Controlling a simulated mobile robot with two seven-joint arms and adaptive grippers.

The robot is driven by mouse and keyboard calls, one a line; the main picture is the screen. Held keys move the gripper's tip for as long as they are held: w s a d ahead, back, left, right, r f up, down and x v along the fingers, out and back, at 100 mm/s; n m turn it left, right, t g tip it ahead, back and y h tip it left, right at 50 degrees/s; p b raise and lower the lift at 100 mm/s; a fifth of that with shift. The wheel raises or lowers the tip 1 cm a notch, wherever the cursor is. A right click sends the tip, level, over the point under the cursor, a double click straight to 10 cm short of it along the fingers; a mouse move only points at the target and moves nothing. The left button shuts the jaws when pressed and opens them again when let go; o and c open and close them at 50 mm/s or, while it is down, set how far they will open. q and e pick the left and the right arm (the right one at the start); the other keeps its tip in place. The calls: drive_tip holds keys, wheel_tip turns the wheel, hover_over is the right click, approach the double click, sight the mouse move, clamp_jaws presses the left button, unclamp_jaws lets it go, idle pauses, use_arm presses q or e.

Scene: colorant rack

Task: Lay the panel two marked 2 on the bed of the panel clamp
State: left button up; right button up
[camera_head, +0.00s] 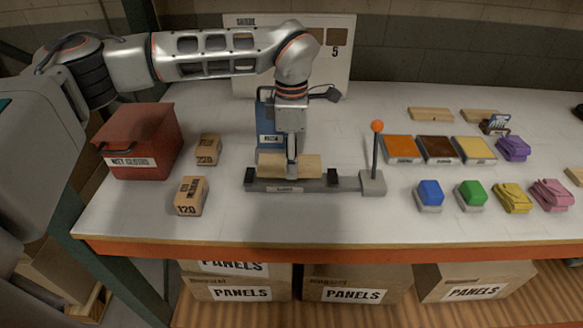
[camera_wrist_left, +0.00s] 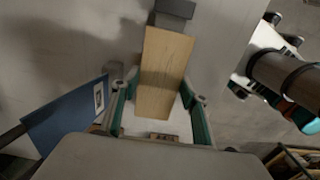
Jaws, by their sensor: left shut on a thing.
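A pale wooden panel (camera_head: 306,167) is at the panel clamp (camera_head: 290,187), lying along its grey bed. My left gripper (camera_head: 291,169) points down and is shut on the panel. In the left wrist view the panel (camera_wrist_left: 165,70) runs between the two fingers of the left gripper (camera_wrist_left: 160,92). No mark 2 can be read on it. I cannot tell whether it rests on the bed or hangs just above it. The clamp's lever with an orange knob (camera_head: 377,127) stands upright at the right end.
A blue label-bearing box (camera_head: 265,115) stands close behind the gripper. A red bin (camera_head: 140,143) and two sanding blocks (camera_head: 189,196) are left. Coloured tiles (camera_head: 437,149), buttons (camera_head: 430,194) and folded cloths (camera_head: 513,197) are right. Wooden panels (camera_head: 430,114) lie at the back right.

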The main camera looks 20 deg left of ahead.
use_arm(q)
wheel_tip(320, 180, down, 3)
drive_tip(key=shift+f, duration=0.2)
drive_tip(key=shift+f, duration=0.15)
drive_tip(key=o, duration=1.1)
drive_tip(key=shift+r, duration=0.6)
wheel_tip(320, 180, up, 11)
drive_tip(key=shift+r+b, duration=0.1)
drive_tip(key=shift+b, duration=0.2)
